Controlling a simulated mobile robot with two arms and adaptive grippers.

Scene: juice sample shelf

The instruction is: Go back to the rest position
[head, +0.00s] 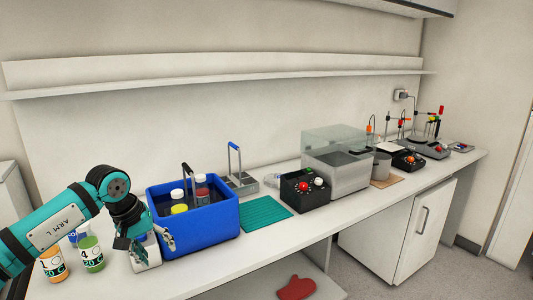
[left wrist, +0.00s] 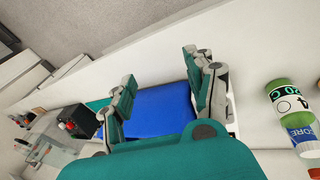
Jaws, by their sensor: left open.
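My left gripper (head: 146,243) is open and empty at the front left corner of the blue bin (head: 205,235). It hangs over a small white block-like object (head: 147,258), which it partly hides. In the left wrist view my left gripper (left wrist: 163,85) has its fingers spread, with the bin's blue side (left wrist: 162,112) showing between them. I cannot tell whether a finger touches the bin or the white object. My right gripper is not in view.
A teal mat (head: 265,213) and black control box (head: 304,188) lie to the right. A wall shelf (head: 220,82) runs above.

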